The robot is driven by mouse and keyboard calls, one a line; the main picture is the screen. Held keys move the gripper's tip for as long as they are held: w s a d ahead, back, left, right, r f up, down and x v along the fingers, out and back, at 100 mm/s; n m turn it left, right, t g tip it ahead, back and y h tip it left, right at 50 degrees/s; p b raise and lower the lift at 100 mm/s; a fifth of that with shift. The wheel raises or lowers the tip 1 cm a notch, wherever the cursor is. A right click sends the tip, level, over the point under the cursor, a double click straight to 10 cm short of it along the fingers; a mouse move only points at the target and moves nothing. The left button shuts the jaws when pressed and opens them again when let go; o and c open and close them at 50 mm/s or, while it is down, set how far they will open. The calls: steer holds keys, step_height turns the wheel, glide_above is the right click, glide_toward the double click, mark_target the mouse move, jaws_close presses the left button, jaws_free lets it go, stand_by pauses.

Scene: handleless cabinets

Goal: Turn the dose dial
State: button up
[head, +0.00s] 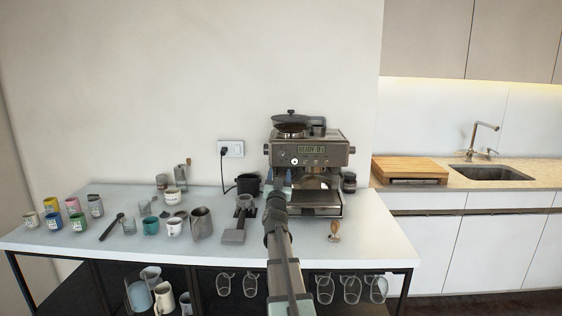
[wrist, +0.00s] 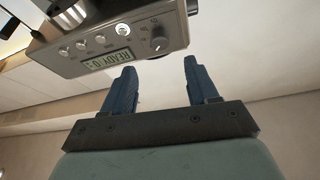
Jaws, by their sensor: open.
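The espresso machine (head: 318,185) stands at the right part of the white counter. In the wrist view its front panel appears upside down at the upper left, with a round knob (wrist: 160,45) that has a pointer and scale marks, which looks like the dose dial. It sits beside the lit display (wrist: 108,60). My gripper (wrist: 158,65) is open, its two blue fingers apart with nothing between them. The dial shows just beyond the gap between the fingertips, and no contact is visible. In the head view my gripper (head: 278,178) is in front of the machine's left side and hides part of it.
A side knob (wrist: 192,7) sticks out near the dial. Left of the machine are a black container (head: 248,185), a metal pitcher (head: 201,222) and several cups. A wooden-handled tamper (head: 334,232) stands at the front right.

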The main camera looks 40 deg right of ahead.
mark_target(281, 157)
steer(key=x, duration=0.9)
steer(key=shift+c, duration=0.3)
steer(key=shift+a, duration=0.1)
steer(key=c, duration=1)
